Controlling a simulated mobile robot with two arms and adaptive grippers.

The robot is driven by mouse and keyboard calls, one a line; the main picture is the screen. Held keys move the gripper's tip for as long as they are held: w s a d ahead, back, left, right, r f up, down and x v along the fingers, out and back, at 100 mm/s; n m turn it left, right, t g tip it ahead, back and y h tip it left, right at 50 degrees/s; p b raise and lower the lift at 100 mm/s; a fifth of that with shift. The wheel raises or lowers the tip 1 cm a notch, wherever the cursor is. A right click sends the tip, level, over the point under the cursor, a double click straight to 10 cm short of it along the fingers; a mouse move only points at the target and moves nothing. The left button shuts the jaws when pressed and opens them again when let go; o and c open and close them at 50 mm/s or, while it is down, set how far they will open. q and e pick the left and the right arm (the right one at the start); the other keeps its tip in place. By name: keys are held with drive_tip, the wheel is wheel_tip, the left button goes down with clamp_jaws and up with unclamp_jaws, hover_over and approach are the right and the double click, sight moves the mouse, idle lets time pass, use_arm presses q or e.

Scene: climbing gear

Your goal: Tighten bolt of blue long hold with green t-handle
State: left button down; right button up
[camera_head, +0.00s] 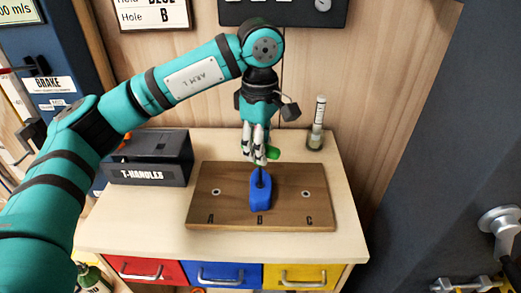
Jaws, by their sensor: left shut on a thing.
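The blue long hold (261,196) sits on the wooden board (228,208) at the hole marked B. The green t-handle (272,153) stands above the hold, and its dark shaft runs down to the hold's top. Whether its tip is seated in the bolt cannot be told. My left gripper (255,156) points down and is shut on the green t-handle, hiding much of its grip. The bolt is hidden. My right gripper is not in view.
A dark box labelled T-HANDLES (150,178) stands on the left of the table (345,235). A small bottle (316,125) stands at the back right. Holes A and C on the board are empty. Red, blue and yellow drawers are below.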

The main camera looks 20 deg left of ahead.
use_arm(q)
drive_tip(key=m, duration=0.4)
drive_tip(key=shift+f+m, duration=0.1)
drive_tip(key=shift+m, duration=0.2)
drive_tip(key=shift+a+r+p, duration=0.1)
drive_tip(key=shift+r+p, duration=0.25)
drive_tip(key=shift+r, duration=0.45)
drive_tip(key=shift+r+p, duration=0.45)
drive_tip(key=shift+r, duration=0.35)
